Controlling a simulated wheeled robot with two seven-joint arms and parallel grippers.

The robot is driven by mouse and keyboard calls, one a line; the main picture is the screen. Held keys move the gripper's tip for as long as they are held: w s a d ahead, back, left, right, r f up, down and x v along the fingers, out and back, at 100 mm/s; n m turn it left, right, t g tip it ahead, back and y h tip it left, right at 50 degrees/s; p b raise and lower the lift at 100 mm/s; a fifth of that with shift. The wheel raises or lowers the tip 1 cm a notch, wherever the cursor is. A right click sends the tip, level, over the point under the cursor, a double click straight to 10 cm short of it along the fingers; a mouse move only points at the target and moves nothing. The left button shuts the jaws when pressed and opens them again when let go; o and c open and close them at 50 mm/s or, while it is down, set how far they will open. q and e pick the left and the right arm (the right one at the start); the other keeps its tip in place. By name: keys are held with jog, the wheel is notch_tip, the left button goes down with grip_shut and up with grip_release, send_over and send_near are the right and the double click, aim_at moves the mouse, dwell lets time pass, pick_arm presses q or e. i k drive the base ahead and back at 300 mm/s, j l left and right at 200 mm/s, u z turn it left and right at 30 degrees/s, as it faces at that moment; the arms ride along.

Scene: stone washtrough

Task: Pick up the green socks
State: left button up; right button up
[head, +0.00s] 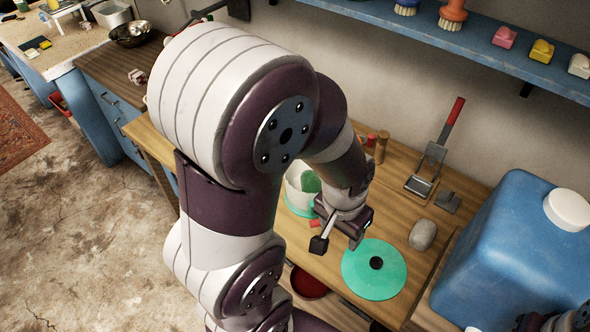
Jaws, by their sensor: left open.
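A dark green bundle (311,182), which looks like the green socks, sits inside a white pot (292,190) with a teal base on the wooden bench. My arm and wrist cover part of the pot's right side. My left gripper (337,243) is open and empty, with its fingers pointing down over the bench, just in front and to the right of the pot. It is apart from the green bundle. Part of my right arm's end (560,321) shows in the lower right corner, cut off by the frame edge.
A round teal lid (374,283) with a black knob lies on the bench right of my left gripper. A grey stone (422,235) and a red-handled metal tool (436,150) are behind it. A large blue jug (505,250) fills the right. A blue shelf (470,45) hangs above.

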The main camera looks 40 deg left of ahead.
aim_at(310, 181)
jog(key=j+u, duration=0.1)
jog(key=u, duration=0.25)
jog(key=j+u, duration=0.15)
jog(key=u, duration=0.2)
jog(key=j+u, duration=0.1)
jog(key=u, duration=0.3)
jog(key=k, duration=0.2)
jog(key=k+z, duration=0.15)
jog(key=z, duration=0.35)
jog(key=k+z, duration=0.15)
jog(key=z, duration=0.3)
jog(key=k+z, duration=0.1)
jog(key=z, duration=0.4)
jog(key=i+j, duration=0.1)
jog(key=j, duration=0.4)
jog(key=i+j, duration=0.1)
jog(key=j, duration=0.4)
jog(key=i+j+z, duration=0.1)
jog(key=j, duration=0.45)
jog(key=i+j, duration=0.1)
jog(key=j, duration=0.4)
